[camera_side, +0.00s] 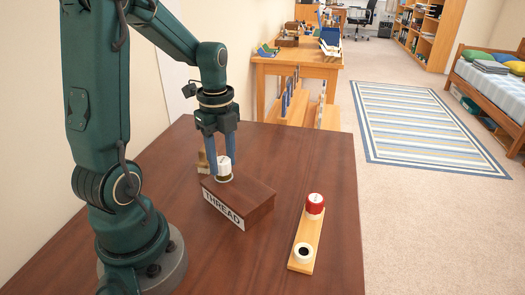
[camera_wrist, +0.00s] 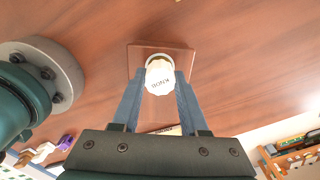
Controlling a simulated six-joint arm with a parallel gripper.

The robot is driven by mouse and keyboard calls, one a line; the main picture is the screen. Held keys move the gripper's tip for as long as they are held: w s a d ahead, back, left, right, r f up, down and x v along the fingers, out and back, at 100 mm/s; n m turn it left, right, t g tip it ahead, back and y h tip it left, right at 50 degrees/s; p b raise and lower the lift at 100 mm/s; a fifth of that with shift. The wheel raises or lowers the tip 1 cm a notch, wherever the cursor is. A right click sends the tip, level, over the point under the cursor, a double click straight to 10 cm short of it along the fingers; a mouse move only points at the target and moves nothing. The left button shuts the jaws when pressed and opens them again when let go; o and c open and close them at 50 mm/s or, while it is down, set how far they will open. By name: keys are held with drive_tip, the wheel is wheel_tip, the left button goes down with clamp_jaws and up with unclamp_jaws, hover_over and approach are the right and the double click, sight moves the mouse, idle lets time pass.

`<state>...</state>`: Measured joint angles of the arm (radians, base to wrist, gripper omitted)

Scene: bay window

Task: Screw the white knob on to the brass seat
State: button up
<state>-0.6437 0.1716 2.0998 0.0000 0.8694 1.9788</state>
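The white knob (camera_side: 224,163) is upright between the fingers of my gripper (camera_side: 222,168), with a finger against each side. The brass seat (camera_side: 224,179) shows as a thin rim under the knob, on top of the dark wooden block (camera_side: 250,197) labelled THREAD. The knob hides most of the seat. I cannot tell how far the threads are engaged.
A small tan piece (camera_side: 202,161) stands behind the block's left end.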

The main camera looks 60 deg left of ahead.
sight(223, 161)
drive_tip(key=o, duration=0.4)
drive_tip(key=shift+o, duration=0.2)
drive_tip(key=shift+r, duration=0.1)
drive_tip(key=shift+r, duration=2.5)
drive_tip(key=shift+d, duration=0.1)
